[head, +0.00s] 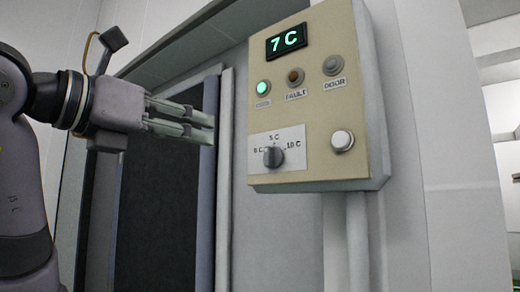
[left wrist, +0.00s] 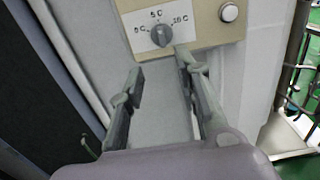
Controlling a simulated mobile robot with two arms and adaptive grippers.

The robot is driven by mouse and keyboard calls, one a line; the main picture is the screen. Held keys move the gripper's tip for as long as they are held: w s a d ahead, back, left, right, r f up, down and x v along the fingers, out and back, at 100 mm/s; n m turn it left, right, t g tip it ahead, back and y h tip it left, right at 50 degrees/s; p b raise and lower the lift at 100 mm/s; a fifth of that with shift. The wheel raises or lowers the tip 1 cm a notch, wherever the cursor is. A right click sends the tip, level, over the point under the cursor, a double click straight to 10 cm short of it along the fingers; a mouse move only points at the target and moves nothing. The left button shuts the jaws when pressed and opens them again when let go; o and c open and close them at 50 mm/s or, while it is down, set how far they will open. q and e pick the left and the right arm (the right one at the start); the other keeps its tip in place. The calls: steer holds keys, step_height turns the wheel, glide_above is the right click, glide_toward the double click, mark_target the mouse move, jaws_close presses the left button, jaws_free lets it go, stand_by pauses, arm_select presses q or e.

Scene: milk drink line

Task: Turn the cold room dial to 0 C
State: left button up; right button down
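The cold room dial (head: 273,157) is a small grey knob on a white plate low on a beige control box (head: 318,120). The display (head: 287,41) reads 7 C in green. My left gripper (head: 212,129) is open and empty, left of the box and apart from it. In the left wrist view its fingertips (left wrist: 160,62) are spread just below the dial (left wrist: 160,36). My right gripper is out of view.
A white push button (head: 342,140) sits right of the dial. A lit green lamp (head: 263,88) and the unlit fault (head: 295,76) and door (head: 333,65) lamps are above. A door frame (head: 225,180) stands left of the box, behind my gripper.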

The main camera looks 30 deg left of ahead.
mark_target(266, 151)
arm_select(q)
steer(key=w+p, duration=0.2)
steer(key=w, duration=0.3)
steer(key=w+d+p, duration=0.1)
steer(key=w+p, duration=0.1)
steer(key=w, duration=0.4)
steer(key=w+p, duration=0.1)
steer(key=w, duration=0.5)
steer(key=shift+w+d+p, duration=0.2)
steer(key=shift+w+p, duration=0.05)
steer(key=shift+p, duration=0.15)
jaws_close()
